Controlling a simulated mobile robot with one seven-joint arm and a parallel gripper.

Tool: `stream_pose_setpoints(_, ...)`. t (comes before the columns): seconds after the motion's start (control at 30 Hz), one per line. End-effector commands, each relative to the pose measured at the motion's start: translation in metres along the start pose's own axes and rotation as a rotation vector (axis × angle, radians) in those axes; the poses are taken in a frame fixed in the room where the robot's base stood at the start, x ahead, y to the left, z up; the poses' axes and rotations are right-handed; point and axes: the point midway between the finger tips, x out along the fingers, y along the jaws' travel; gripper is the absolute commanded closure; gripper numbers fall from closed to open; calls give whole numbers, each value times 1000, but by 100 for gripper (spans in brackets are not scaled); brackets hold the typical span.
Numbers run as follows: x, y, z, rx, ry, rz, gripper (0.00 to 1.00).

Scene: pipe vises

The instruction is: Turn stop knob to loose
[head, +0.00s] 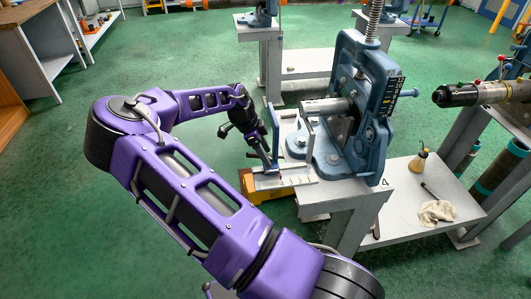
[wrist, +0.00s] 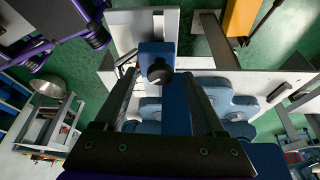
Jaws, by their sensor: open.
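The stop is a blue upright plate (head: 275,130) at the left end of a pale ruled rail (head: 298,181), in front of the blue pipe vise (head: 362,105). In the wrist view a round black knob (wrist: 159,71) with a light mark on its face sits on the stop's blue block (wrist: 157,50). My gripper (head: 268,166) points down at the rail beside the stop. In the wrist view my gripper (wrist: 160,78) is open, with one dark finger on each side of the knob. I cannot tell whether the fingers touch it. The knob is hidden in the head view.
A metal pipe (head: 325,105) sticks out of the vise toward the stop. A yellow-orange part (head: 249,184) is below the rail. The green floor at left is clear.

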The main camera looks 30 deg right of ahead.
Motion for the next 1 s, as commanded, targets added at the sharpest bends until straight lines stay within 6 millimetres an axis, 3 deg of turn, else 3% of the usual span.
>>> stream_pose_setpoints(0.07, 0, 0, 0, 0, 0, 0, 32)
stream_pose_setpoints(0.43, 0, 0, 0, 0, 0, 0, 98)
stream_pose_setpoints(0.77, -1, 0, 1, -19, -2, -8, 100)
stream_pose_setpoints(1.0, -1, 1, 1, -123, -4, -52, 100)
